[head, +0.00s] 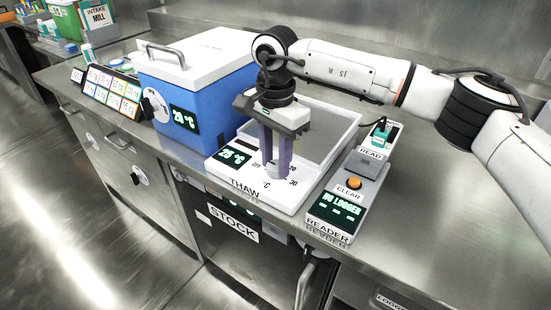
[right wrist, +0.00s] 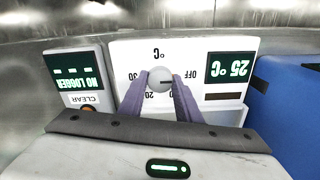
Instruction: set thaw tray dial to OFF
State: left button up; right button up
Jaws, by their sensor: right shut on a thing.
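The white thaw tray (head: 309,190), labelled THAW, sits on the steel counter. Its front panel carries a small lit display (right wrist: 230,68) reading 25 °C, and a round whitish dial (right wrist: 160,79) marked OFF, 20 and 30. My right gripper (head: 277,172) points down over this panel. In the right wrist view its two purple fingers are shut on the dial, one on each side. The fingers mostly hide the dial in the head view. I cannot tell which mark the dial points to. My left gripper is not in view.
A blue cooler box (head: 184,103) with a white handled lid stands left of the tray. A reader (head: 335,208) showing NO LOGGER, with an orange CLEAR button, stands close on the right. A rack of labelled cards (head: 106,88) is further left. The counter right of the reader is clear.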

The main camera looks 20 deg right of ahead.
aim_at(276, 164)
jog(key=shift+r, duration=0.15)
jog(key=o, duration=1.1)
jog(key=shift+c, duration=0.2)
notch_tip(276, 164, up, 10)
